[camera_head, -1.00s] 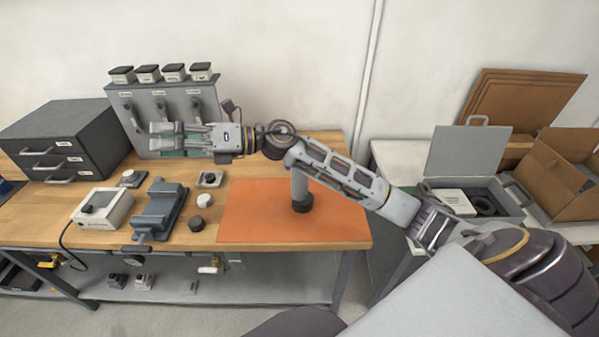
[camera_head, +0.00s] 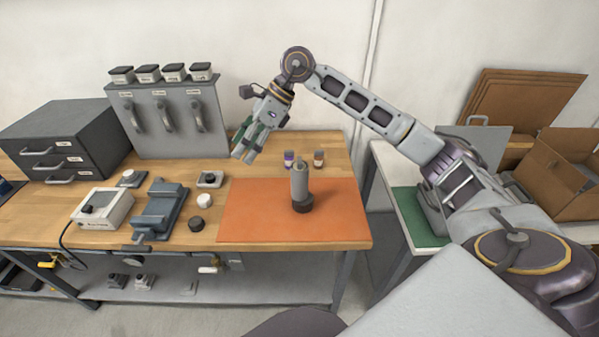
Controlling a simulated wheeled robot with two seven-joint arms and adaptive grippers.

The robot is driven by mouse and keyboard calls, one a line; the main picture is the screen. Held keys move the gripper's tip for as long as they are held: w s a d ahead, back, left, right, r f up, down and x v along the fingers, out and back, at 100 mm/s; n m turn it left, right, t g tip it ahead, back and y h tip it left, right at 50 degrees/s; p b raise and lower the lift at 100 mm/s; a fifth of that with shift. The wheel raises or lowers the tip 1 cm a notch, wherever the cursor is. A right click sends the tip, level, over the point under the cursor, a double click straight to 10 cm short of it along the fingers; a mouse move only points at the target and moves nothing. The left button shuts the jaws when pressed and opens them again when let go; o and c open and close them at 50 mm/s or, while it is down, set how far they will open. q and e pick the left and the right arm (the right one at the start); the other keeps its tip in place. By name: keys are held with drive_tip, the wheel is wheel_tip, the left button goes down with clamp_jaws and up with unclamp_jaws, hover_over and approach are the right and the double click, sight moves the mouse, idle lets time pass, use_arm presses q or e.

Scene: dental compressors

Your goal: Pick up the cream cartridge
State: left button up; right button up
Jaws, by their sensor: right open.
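No part is marked as the cream cartridge. The best match by colour is a small off-white round piece (camera_head: 204,200) on the wooden bench, left of the orange mat (camera_head: 260,225); a dark round piece (camera_head: 196,224) sits in front of it. A grey upright cylinder with a dark base (camera_head: 300,185) stands on the mat. My right gripper (camera_head: 244,151) is open and empty, tilted downward above the back of the bench, behind and above the mat, apart from these pieces. My left gripper is out of view.
A grey vise (camera_head: 160,212) and a white control box (camera_head: 101,210) stand left of the round pieces. A grey handled panel (camera_head: 165,125) rises at the back. Most of the mat is clear.

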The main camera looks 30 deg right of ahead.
drive_tip(key=d+r+h, duration=0.1)
drive_tip(key=d+h, duration=0.2)
drive_tip(key=d, duration=0.6)
drive_tip(key=s+d+r+m+h, duration=0.1)
drive_tip(key=d+r+h, duration=0.1)
drive_tip(key=d, duration=0.6)
drive_tip(key=shift+d+r+g+h, duration=0.3)
drive_tip(key=shift+d+h, duration=0.05)
drive_tip(key=shift+h, duration=0.35)
drive_tip(key=shift+f, duration=0.1)
hover_over(300, 160)
drive_tip(key=d, duration=0.1)
drive_tip(key=shift+f+p, duration=0.3)
drive_tip(key=shift+f, duration=3.85)
drive_tip(key=shift+a+f+p, duration=0.15)
drive_tip(key=shift+f+p, duration=0.15)
drive_tip(key=shift+f, duration=0.6)
drive_tip(key=shift+a+f+p, duration=0.15)
drive_tip(key=shift+f+p, duration=0.15)
drive_tip(key=shift+f, duration=0.6)
drive_tip(key=shift+a+f, duration=0.1)
drive_tip(key=shift+f, duration=0.7)
